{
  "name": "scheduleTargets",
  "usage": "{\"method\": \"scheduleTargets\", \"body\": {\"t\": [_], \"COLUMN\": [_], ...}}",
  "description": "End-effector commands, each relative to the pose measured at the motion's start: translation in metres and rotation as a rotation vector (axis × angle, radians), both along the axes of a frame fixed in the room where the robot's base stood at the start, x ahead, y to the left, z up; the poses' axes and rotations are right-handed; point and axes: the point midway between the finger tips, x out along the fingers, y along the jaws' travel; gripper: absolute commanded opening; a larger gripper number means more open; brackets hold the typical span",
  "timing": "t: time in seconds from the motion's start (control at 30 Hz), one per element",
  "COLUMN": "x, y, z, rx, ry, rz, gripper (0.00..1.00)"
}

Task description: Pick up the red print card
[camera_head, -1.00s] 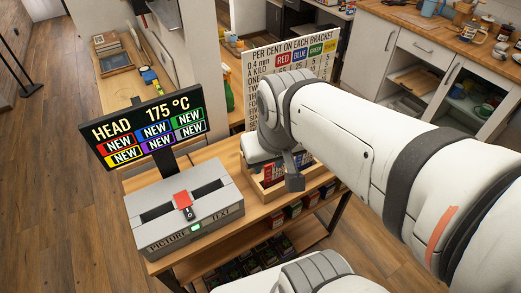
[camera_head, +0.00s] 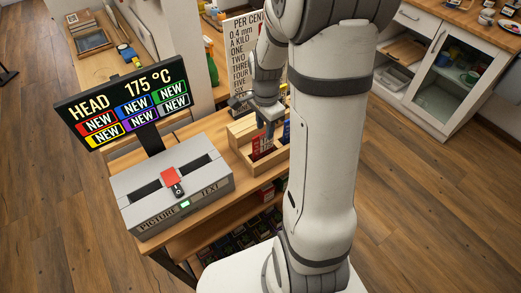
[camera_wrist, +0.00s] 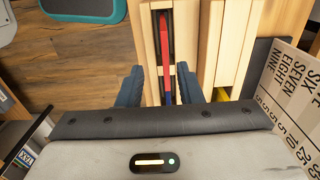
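The red print card (camera_wrist: 165,45) stands on edge in a narrow slot of the wooden card box (camera_wrist: 145,40) in the wrist view, seen as a thin strip. Blue (camera_wrist: 168,97) shows just below the red in the same slot. My gripper (camera_wrist: 160,82) is open, one finger to each side of that slot, with nothing clamped between them. In the head view my gripper (camera_head: 266,124) points down over the box (camera_head: 240,133), where red (camera_head: 258,150) shows just under the fingers. Whether the fingers touch the box is unclear.
A grey machine marked PICTURE and TEXT (camera_head: 206,182) stands left of the box, before a HEAD 175 °C sign (camera_head: 115,100). A tall price board (camera_head: 240,50) stands behind. A yellow edge (camera_wrist: 222,93) shows in another slot. The shelf below holds dark items.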

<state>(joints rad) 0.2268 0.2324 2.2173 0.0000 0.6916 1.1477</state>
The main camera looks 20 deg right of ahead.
Motion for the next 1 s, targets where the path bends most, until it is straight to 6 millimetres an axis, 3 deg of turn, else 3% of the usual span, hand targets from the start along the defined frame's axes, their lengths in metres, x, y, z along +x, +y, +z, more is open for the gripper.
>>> {"method": "scheduleTargets", "body": {"t": [0.6, 0.93, 1.0], "x": [0.006, 0.006, 0.006], "y": [0.002, 0.002, 0.001], "z": [-0.067, -0.074, -0.074], "rx": [0.001, 0.001, 0.001], "ry": [0.003, 0.000, -0.001], "rz": [-0.002, -0.002, -0.002], "gripper": [0.33, 0.33, 0.28]}}
